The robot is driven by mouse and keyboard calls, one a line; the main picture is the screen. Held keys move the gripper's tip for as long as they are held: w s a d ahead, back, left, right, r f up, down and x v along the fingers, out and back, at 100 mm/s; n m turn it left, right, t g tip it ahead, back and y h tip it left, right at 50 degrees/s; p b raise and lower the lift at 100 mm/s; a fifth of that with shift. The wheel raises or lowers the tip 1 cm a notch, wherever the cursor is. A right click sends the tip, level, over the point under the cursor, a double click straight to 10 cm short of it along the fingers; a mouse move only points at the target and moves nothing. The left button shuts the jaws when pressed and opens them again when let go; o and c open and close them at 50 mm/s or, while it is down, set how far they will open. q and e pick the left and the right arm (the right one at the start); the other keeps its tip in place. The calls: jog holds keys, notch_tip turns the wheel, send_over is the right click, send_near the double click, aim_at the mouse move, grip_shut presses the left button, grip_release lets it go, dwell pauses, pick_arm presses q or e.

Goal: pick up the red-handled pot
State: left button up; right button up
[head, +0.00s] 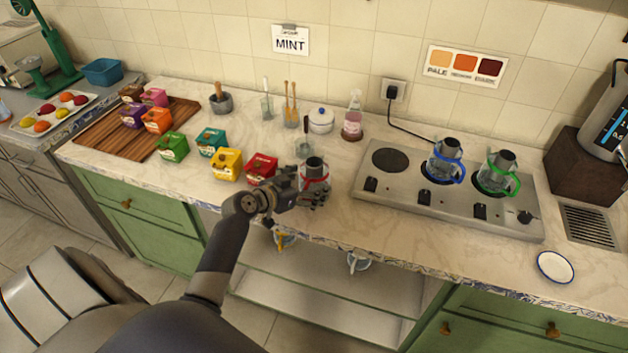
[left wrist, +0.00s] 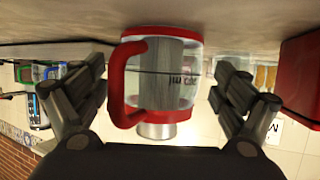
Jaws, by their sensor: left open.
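The red-handled pot (head: 314,174) is a glass pot with a grey metal lid and red bands, upright on the counter near its front edge. In the left wrist view, the pot (left wrist: 170,85) appears upside down, with its red handle (left wrist: 122,80) on the left side of the picture. My left gripper (head: 306,191) is open at the pot's front in the head view and partly covers its lower part. In the left wrist view the pot lies between the spread fingers, with a gap on each side. My right gripper is not in view.
A red box (head: 261,168) and a yellow box (head: 227,164) stand left of the pot. A glass cup (head: 304,147) is close behind it. The stove (head: 410,190) at the right carries a blue-handled pot (head: 446,162) and a green-handled pot (head: 497,173).

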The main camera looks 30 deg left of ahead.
pick_arm(q)
jog(key=shift+x, duration=1.05)
jog(key=shift+w+f, duration=0.2)
jog(key=shift+w, duration=0.15)
jog(key=shift+c, duration=1.3)
jog(key=c, duration=1.1)
jog(key=shift+r, duration=0.1)
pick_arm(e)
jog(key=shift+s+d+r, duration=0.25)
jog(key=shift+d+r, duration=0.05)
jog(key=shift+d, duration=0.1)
